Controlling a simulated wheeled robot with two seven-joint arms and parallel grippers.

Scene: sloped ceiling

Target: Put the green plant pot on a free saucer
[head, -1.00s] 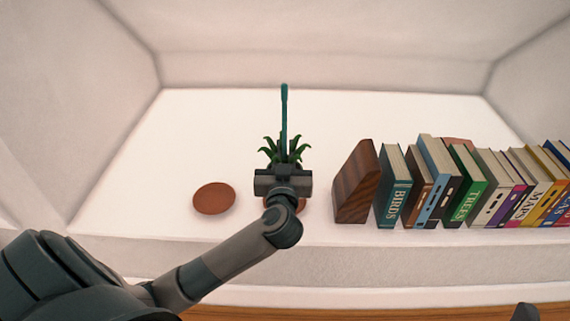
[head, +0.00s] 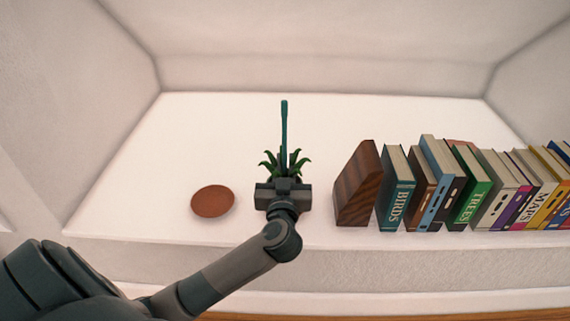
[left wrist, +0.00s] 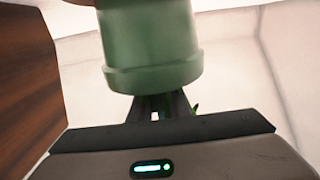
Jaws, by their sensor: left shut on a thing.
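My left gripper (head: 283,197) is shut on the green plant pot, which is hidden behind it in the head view. Green leaves (head: 286,162) and a tall teal stick (head: 284,130) rise upright above the gripper. In the left wrist view the green pot (left wrist: 150,45) fills the top middle, its rim toward the fingers (left wrist: 160,104). A round brown saucer (head: 213,201) lies empty to the left of the gripper. The surface directly behind the gripper is hidden, so I cannot tell whether the pot touches anything below. My right gripper is not in view.
A striped wooden wedge (head: 357,185) stands close to the right of the gripper, with a row of books (head: 470,185) beyond it. A reddish-brown thing (head: 460,142) shows partly behind the books. The white shelf (head: 190,140) is clear at the back and left.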

